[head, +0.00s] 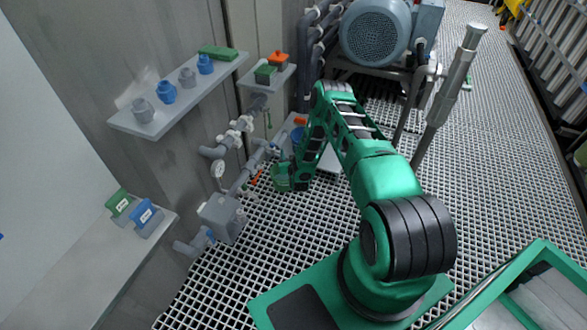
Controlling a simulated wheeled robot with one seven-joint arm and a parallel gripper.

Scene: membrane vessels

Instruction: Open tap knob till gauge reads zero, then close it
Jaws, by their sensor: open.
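A small round gauge (217,170) with a white face is on the grey pipework at the wall; its needle is too small to read. A small orange-red part (256,178), which may be the tap knob, shows on the pipes to the right of the gauge. My gripper (279,178) is low beside the pipework, just right of this part, and is open. I cannot tell whether it touches the knob. The fingertips are small and partly merge with the pipes.
A wall shelf (152,132) with blue and grey fittings is above left. A small shelf (268,79) holds green and orange boxes. A grey box (222,218) sits on the pipes below the gauge. A motor (376,32) stands behind. Grated floor (490,150) at right is clear.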

